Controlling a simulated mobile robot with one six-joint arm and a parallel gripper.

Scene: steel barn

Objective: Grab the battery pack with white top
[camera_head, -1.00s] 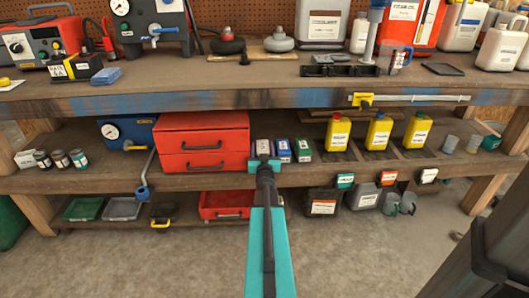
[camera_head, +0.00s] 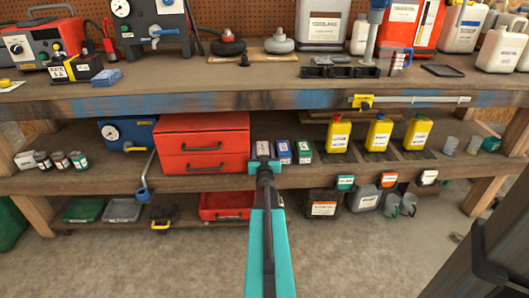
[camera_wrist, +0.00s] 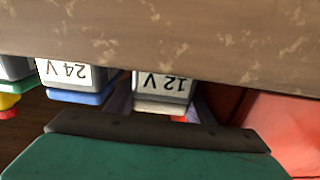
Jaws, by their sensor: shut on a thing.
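The battery pack with the white top (camera_head: 262,149) stands on the middle shelf, just right of the red drawer box. It shows upside down in the wrist view (camera_wrist: 163,88), with a "12 V" label and a whitish cap. My gripper (camera_head: 263,164) is at the front of this pack, its jaws either side of it, shut on it. In the wrist view my gripper's fingers (camera_wrist: 162,106) are partly hidden by the dark edge of its teal body. A blue-topped "24 V" pack (camera_wrist: 72,82) and a green-topped pack (camera_head: 304,151) stand beside it.
The red drawer box (camera_head: 203,143) is close on the left. Yellow bottles (camera_head: 338,136) stand further right. The workbench top (camera_head: 200,92) overhangs the shelf. The floor in front is clear.

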